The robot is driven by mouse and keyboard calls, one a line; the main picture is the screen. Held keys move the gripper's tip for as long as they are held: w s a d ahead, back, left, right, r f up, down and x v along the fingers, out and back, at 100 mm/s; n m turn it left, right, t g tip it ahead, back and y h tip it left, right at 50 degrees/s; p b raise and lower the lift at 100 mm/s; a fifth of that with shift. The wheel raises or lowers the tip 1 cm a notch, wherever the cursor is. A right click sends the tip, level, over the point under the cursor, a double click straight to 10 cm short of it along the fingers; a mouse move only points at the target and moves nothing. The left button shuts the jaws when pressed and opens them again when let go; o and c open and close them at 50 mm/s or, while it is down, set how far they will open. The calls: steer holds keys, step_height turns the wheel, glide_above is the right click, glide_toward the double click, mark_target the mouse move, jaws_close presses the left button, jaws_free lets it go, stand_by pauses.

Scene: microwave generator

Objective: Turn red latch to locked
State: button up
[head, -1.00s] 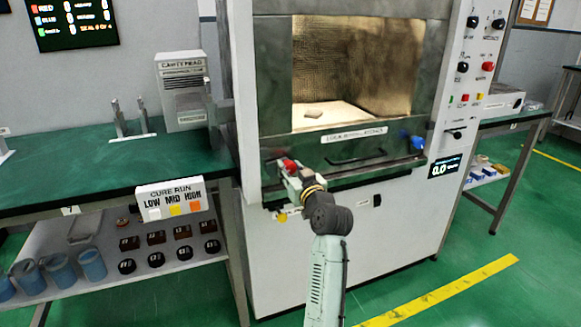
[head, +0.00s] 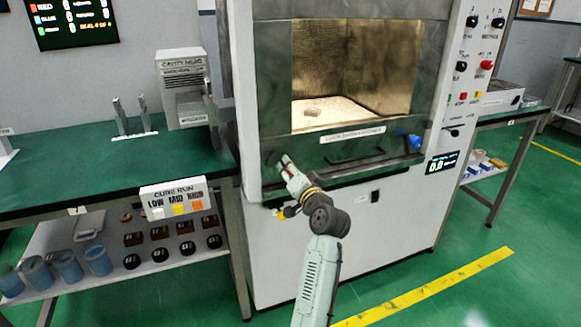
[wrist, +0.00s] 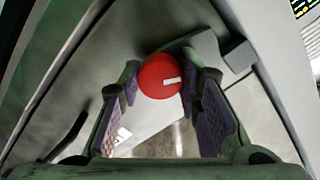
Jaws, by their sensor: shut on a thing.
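The red latch (head: 285,158) is at the lower left of the oven front, beside the opening. In the wrist view its round red face (wrist: 158,78) carries a short white mark, pointing roughly to the right. My gripper (head: 281,163) reaches up to the latch from the front. In the wrist view my gripper's fingers (wrist: 165,88) stand on both sides of the red latch and are shut on it. In the head view the fingers partly hide the latch.
A blue latch (head: 415,141) sits at the right of the oven front. A dark handle bar (head: 350,171) runs below the opening. A green bench (head: 90,172) stands at left, with a cure-run button box (head: 176,198) at its front edge.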

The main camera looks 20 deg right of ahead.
steer(key=shift+m, duration=0.3)
steer(key=o, duration=1.1)
steer(key=shift+o, duration=0.2)
steer(key=shift+s, duration=0.1)
steer(key=s, duration=1.1)
steer(key=shift+s+d, duration=0.2)
steer(key=shift+s, duration=0.2)
